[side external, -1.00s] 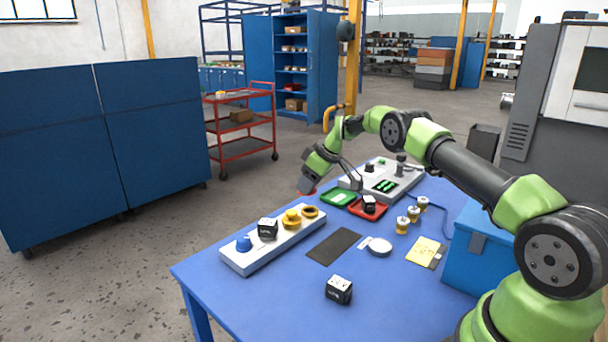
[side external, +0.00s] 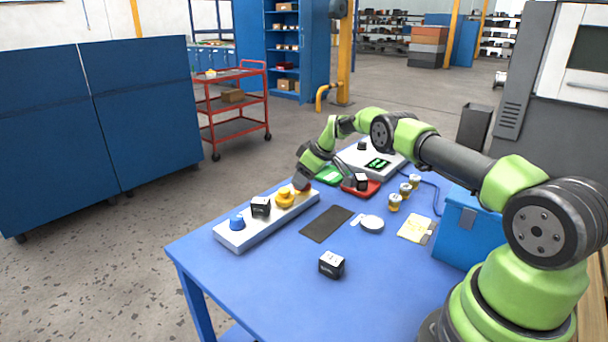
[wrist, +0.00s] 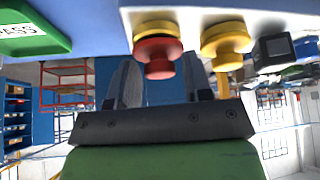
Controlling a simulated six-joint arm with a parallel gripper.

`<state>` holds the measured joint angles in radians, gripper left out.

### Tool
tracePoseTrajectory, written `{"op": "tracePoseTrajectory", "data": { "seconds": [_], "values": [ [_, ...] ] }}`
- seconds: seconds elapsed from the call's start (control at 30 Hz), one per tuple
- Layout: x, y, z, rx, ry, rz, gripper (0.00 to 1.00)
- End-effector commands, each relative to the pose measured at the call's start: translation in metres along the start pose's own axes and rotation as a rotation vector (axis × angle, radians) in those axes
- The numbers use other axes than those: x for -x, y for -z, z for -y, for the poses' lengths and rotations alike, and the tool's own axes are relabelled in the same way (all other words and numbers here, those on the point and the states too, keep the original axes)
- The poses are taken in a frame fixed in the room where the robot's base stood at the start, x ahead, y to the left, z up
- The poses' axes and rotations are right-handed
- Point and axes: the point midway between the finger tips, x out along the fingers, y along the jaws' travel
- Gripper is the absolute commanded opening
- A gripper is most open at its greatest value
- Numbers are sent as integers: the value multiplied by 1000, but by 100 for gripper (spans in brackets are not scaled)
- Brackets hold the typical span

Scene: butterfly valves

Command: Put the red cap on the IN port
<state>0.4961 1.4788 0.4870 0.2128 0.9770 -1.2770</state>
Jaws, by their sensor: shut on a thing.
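The red cap (wrist: 157,47) is round with a narrower knob, which sits between the fingers of my gripper (wrist: 162,85) in the wrist view. My gripper is shut on it. The cap is right against the yellow port (wrist: 155,27); I cannot tell whether it is fully seated. In the side view my gripper (side external: 302,187) is at the far right end of the white valve block (side external: 258,230) and largely hides this port and the cap. No IN marking is readable. Beside it, a yellow cap or port (side external: 285,200), a black cube (side external: 261,206) and a blue cap (side external: 237,222) stand on the block.
A green tray (side external: 326,176) and a red tray (side external: 347,190) lie close behind my gripper. Several small yellow-and-white parts (side external: 405,189), a white disc (side external: 372,224) and a blue box (side external: 468,235) are to the right. A black cube (side external: 332,265) stands in front on the blue table.

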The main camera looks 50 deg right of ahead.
Motion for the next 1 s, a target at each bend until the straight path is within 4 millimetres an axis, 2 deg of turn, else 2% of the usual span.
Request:
{"op": "tracePoseTrajectory", "data": {
  "seconds": [0.2,0.23,0.27,1.0],
  "values": [
    [0,0,0,0,0,0,24],
    [0,0,0,0,0,0,20],
    [0,0,0,0,0,0,4],
    [7,-2,0,0,0,0,4]
  ]
}}
